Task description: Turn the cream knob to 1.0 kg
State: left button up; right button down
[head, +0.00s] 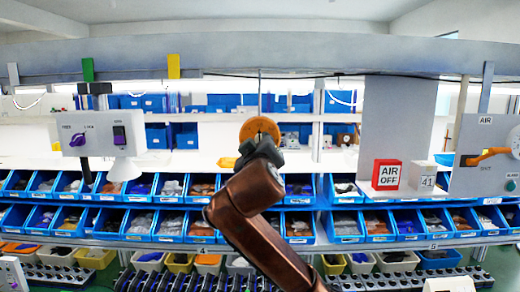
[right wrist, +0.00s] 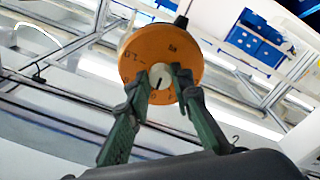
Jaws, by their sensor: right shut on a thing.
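An orange round dial (head: 258,127) hangs from a thin rod in the middle of the head view. The right wrist view shows it close up, with dark markings round its face; I cannot read them surely. The cream knob (right wrist: 160,76) sits at the dial's centre, with a short dark line on its face towards the lower part of the picture. My right gripper (right wrist: 163,80) is shut on the cream knob, one finger on each side. In the head view my right gripper (head: 260,146) is in front of the dial's lower part and hides the knob. My left gripper is not in view.
A red AIR OFF sign (head: 388,174) and a grey AIR panel (head: 485,155) with an orange handle are at right. Rows of blue bins (head: 170,228) run below the dial.

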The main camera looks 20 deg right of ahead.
jog(key=m+p, duration=0.1)
jog(key=m, duration=0.6)
jog(key=m+g+p, duration=0.1)
jog(key=m, duration=0.6)
jog(key=m+p, duration=0.1)
jog(key=m, duration=0.6)
jog(key=shift+w+a+h+p, duration=0.15)
jog(key=shift+a+h+p, duration=0.15)
jog(key=shift+m, duration=0.3)
jog(key=c, duration=1.7)
grip_release()
jog(key=shift+r, duration=0.1)
jog(key=v, duration=1.2)
jog(key=shift+r, duration=0.1)
